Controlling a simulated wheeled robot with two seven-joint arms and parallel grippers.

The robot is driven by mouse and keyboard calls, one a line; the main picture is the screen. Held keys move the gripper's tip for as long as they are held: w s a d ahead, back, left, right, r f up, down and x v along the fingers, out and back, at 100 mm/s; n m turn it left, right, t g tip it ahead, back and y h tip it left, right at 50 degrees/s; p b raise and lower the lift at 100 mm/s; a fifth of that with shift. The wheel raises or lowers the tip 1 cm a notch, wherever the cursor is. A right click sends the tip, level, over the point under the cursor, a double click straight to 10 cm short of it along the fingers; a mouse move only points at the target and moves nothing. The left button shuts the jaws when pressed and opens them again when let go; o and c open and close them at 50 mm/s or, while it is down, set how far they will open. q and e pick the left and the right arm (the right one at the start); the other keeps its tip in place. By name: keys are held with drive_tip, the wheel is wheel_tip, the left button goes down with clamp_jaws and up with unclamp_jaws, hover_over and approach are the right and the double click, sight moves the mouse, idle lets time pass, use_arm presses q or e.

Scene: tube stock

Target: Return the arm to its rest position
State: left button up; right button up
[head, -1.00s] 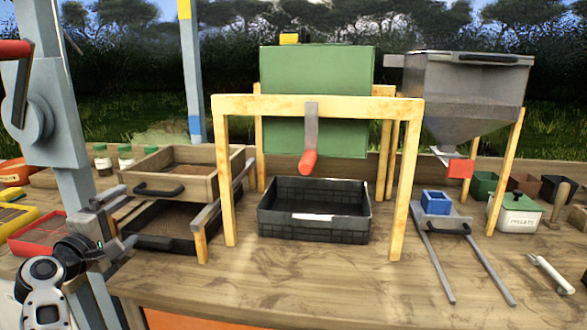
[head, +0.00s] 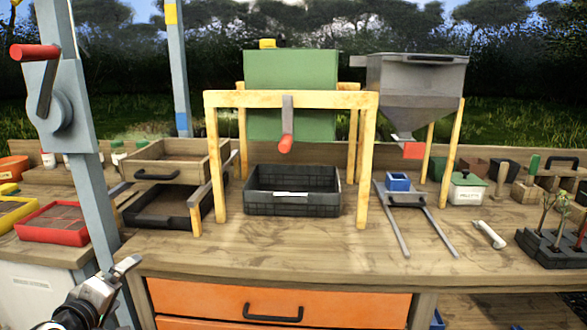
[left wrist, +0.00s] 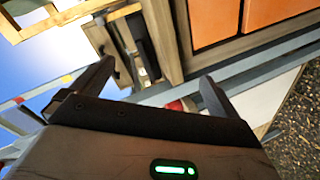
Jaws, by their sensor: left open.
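My left gripper (head: 126,266) is at the lower left of the head view, in front of the workbench's (head: 330,251) near edge. In the left wrist view my left gripper (left wrist: 157,82) has its two dark fingers wide apart, with nothing between them. The wrist view is tilted and shows the orange drawer fronts (left wrist: 214,20) beyond the fingers. My right gripper is in neither view.
A blue-grey post with a red-handled crank (head: 46,90) stands close behind my left gripper. The bench carries a black crate (head: 292,208) under a yellow wooden frame (head: 290,99), a grey hopper (head: 415,85) and wooden trays (head: 196,150). Orange drawers (head: 200,295) are below.

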use_arm(q)
drive_tip(key=s+d+f+m+g, duration=0.3)
drive_tip(key=s+d+f+m, duration=0.5)
drive_tip(key=s+d+f, duration=0.45)
drive_tip(key=s+d+f+m+h, duration=0.1)
drive_tip(key=s+d+f+m, duration=0.1)
drive_tip(key=s, duration=0.4)
drive_tip(key=s+d+f+m+g+h, duration=0.1)
drive_tip(key=s+d+f+m, duration=0.2)
drive_tip(key=s, duration=0.4)
drive_tip(key=d+m, duration=0.1)
drive_tip(key=d, duration=0.1)
drive_tip(key=shift+s+d+g+h, duration=0.15)
drive_tip(key=shift+d+g+h, duration=0.15)
drive_tip(key=shift+d, duration=0.1)
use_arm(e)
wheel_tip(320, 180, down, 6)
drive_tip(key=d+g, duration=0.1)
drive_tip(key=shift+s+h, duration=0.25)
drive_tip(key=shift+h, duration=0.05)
